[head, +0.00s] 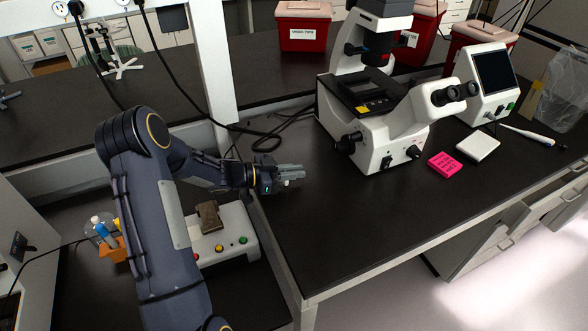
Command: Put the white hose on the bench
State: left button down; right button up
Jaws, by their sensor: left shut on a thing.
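My left arm comes in from the left, and its gripper (290,172) is over the left part of the black bench (335,235). The gripper is shut on the white hose (287,183). Only a small white bit of the hose shows at the fingers; the rest is hidden or too small to make out. I cannot tell whether the hose touches the bench top. My right gripper is not in view.
A white microscope (400,130) stands at the bench's middle back. A pink pad (445,162) and a white block (477,146) lie right of it. Black cables (265,140) run behind my gripper. A white device with coloured buttons (235,228) sits at lower left. The front bench top is clear.

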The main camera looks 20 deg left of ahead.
pick_arm(q)
jog(key=shift+f, duration=0.2)
jog(key=c, duration=1.4)
grip_release()
jog(key=shift+r, duration=0.1)
jog(key=shift+c, duration=0.2)
